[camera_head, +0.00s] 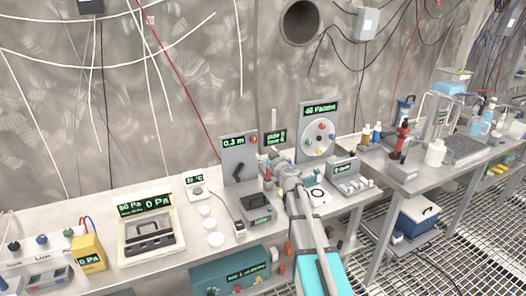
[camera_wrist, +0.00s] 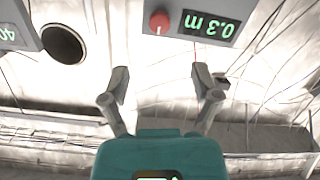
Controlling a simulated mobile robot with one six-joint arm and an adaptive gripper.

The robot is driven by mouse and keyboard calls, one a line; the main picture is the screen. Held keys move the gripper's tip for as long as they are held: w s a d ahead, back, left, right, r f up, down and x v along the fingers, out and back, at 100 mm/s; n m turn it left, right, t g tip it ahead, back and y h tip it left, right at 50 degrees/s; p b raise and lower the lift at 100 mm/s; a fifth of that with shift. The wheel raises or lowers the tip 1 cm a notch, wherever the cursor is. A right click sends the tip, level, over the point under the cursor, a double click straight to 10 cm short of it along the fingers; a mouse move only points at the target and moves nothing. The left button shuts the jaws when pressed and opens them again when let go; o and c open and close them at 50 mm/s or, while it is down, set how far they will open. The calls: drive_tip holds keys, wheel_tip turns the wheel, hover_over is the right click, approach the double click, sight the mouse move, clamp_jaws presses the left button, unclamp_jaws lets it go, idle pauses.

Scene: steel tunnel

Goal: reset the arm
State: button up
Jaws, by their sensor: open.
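My arm (camera_head: 308,200) reaches from the lower middle of the head view over the bench towards the panels at the wall. My gripper (camera_wrist: 162,88) shows in the wrist view with its two grey fingers spread apart and nothing between them. Its fingertips are small and partly hidden by the wrist in the head view. The grey panel reading 0.3 m (camera_head: 239,158) stands just left of the wrist; it shows upside down at the top of the wrist view (camera_wrist: 196,25), with a red knob.
A dial panel (camera_head: 319,133) stands right of my wrist. Near the arm are a small grey box (camera_head: 257,208) and a switch unit (camera_head: 351,177). A right table (camera_head: 411,177) holds bottles. Cables hang along the wall.

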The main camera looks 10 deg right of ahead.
drive_tip(key=shift+s, duration=0.15)
drive_tip(key=s+a+f+n+g+y+p, duration=0.2)
drive_tip(key=s+a+f+g+y+p, duration=0.3)
drive_tip(key=s+a+g, duration=0.6)
drive_tip(key=s+d+f+m+g+h+p, duration=0.1)
drive_tip(key=s+m+g+h, duration=0.1)
drive_tip(key=s, duration=0.6)
drive_tip(key=s+d+f+m+g+h+p, duration=0.1)
drive_tip(key=s+d+f+m+g+h, duration=0.1)
drive_tip(key=s, duration=0.6)
drive_tip(key=s+d+f+m+g+h+p, duration=0.1)
drive_tip(key=s+h, duration=0.3)
drive_tip(key=s, duration=0.4)
drive_tip(key=shift+d+f+m+g, duration=0.25)
drive_tip(key=shift+f+m+g, duration=0.4)
drive_tip(key=shift+m+g, duration=0.2)
